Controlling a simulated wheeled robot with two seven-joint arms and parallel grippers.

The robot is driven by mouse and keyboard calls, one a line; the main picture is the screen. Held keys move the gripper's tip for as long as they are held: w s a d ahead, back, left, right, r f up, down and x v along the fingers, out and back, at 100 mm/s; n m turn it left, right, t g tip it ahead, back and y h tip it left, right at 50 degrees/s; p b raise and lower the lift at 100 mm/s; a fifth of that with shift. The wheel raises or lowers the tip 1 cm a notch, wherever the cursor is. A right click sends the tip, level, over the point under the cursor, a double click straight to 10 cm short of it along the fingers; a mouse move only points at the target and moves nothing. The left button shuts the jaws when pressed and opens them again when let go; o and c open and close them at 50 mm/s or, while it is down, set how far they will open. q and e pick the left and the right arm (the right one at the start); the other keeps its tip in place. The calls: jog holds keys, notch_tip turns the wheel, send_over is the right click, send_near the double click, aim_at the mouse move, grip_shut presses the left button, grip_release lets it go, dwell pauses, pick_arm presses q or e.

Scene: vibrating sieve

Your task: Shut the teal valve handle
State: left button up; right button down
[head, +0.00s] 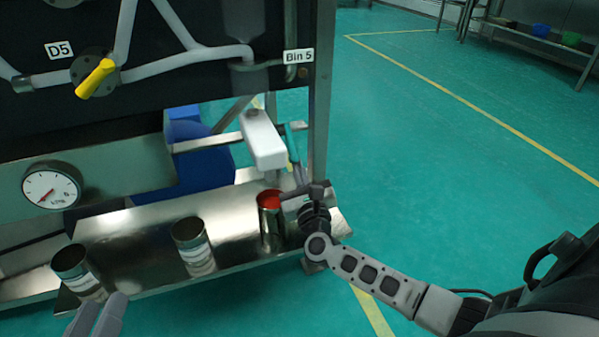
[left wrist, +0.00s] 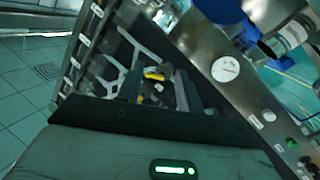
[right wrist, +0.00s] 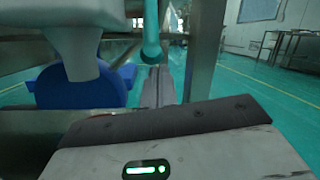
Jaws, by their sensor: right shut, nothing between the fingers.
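The teal valve handle (head: 292,146) hangs beside the white outlet spout (head: 262,140) under Bin 5, slanting down. In the right wrist view the handle (right wrist: 151,35) hangs down with its rounded lower end just above my fingertips. My right gripper (head: 301,180) is shut and empty, just below the handle's lower end; I cannot tell if they touch. Its fingers show together in the right wrist view (right wrist: 158,85). My left gripper (head: 98,312) is at the bottom left, away from the handle. Its fingers stand apart in the left wrist view (left wrist: 160,88), with nothing held.
A metal can with red contents (head: 270,222) stands under the spout beside my right gripper. Two more cans (head: 193,247) (head: 78,270) stand along the metal shelf (head: 130,240). A steel post (head: 320,90) rises right of the handle. The floor to the right is clear.

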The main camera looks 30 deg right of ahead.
pick_arm(q)
jog(key=p, duration=0.1)
jog(key=f+g+y+p, duration=0.1)
jog(key=shift+s+a+f+p, duration=0.1)
jog(key=shift+s+f+p, duration=0.2)
jog(key=shift+s+p, duration=0.05)
pick_arm(e)
jog(key=shift+s+r+g, duration=0.3)
pick_arm(q)
jog(key=shift+a+f+m+p, duration=0.1)
jog(key=shift+a+m+p, duration=0.15)
jog(key=shift+p, duration=0.45)
pick_arm(e)
jog(key=shift+s+a+r, duration=0.1)
jog(key=shift+r, duration=0.05)
